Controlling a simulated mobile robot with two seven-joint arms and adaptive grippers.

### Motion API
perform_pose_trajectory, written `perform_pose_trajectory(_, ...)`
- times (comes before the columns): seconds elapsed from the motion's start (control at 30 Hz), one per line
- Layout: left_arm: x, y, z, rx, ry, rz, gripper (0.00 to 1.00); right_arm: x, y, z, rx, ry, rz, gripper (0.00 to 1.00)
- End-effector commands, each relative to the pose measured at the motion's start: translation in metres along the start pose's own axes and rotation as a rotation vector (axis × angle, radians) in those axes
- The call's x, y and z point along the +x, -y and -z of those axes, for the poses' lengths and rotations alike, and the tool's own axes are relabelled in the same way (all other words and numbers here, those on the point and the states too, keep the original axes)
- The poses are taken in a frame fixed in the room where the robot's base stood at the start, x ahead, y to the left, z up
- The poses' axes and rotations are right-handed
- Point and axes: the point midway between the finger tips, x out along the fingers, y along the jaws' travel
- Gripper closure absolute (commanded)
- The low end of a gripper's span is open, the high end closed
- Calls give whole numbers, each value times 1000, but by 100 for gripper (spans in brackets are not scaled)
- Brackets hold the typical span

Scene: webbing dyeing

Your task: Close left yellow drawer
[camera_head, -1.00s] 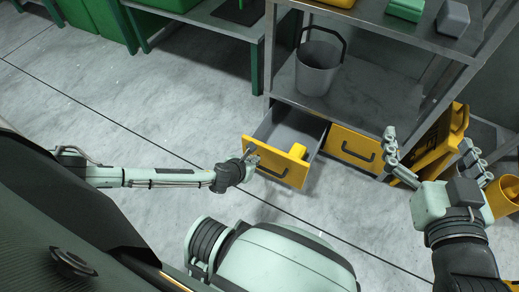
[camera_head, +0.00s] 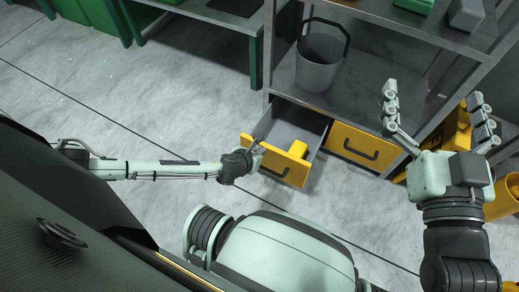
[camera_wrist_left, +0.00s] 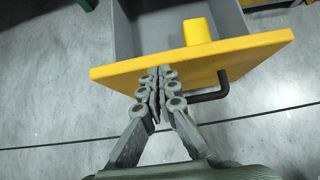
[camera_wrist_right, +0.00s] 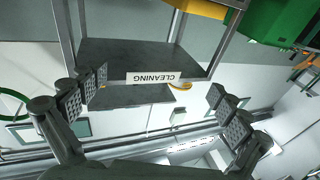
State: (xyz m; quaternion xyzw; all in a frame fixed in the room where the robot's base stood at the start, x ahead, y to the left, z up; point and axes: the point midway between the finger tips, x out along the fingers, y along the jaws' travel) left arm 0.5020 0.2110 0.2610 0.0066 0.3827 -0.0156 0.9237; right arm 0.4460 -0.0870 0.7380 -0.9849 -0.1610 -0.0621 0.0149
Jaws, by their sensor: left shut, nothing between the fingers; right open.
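The left yellow drawer (camera_head: 276,160) is pulled out from under the shelf unit. Its grey inside shows, with a yellow object (camera_head: 298,149) in it by the front panel. My left gripper (camera_head: 258,153) is shut and empty at the drawer's front. In the left wrist view, the fingertips (camera_wrist_left: 158,80) overlap the yellow front panel (camera_wrist_left: 245,53), left of its black handle (camera_wrist_left: 209,92); I cannot tell whether they touch it. My right gripper (camera_head: 437,108) is open and empty to the right, in front of the shelf unit.
The right yellow drawer (camera_head: 353,146) is shut beside the open one. A grey bucket (camera_head: 318,68) stands on the shelf (camera_head: 350,95) above. Yellow items stand at the far right. The floor left of the drawer is clear.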

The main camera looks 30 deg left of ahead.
Motion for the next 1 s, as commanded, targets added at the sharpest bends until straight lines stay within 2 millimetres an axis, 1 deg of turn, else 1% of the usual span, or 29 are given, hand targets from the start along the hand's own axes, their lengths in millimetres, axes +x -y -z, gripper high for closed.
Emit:
perform_pose_trajectory(0.13,7,0,-8,0,1,-1,100,0,-2,-4,-4,23,-4,0)
perform_pose_trajectory(0.27,20,0,-24,-1,4,0,100,-1,-7,-15,-13,79,-13,0)
perform_pose_trajectory(0.4,42,1,-46,0,5,0,100,-3,-12,-27,-22,135,-22,0)
perform_pose_trajectory(0.53,64,1,-67,0,4,-1,100,-3,-12,-29,-23,140,-23,0)
perform_pose_trajectory(0.67,86,1,-87,0,4,0,100,-1,-7,-20,-14,88,-13,0)
perform_pose_trajectory(0.8,105,1,-104,0,3,0,100,0,1,0,2,-10,2,0)
perform_pose_trajectory(1.0,122,0,-121,0,1,0,100,-2,11,27,24,-138,19,0)
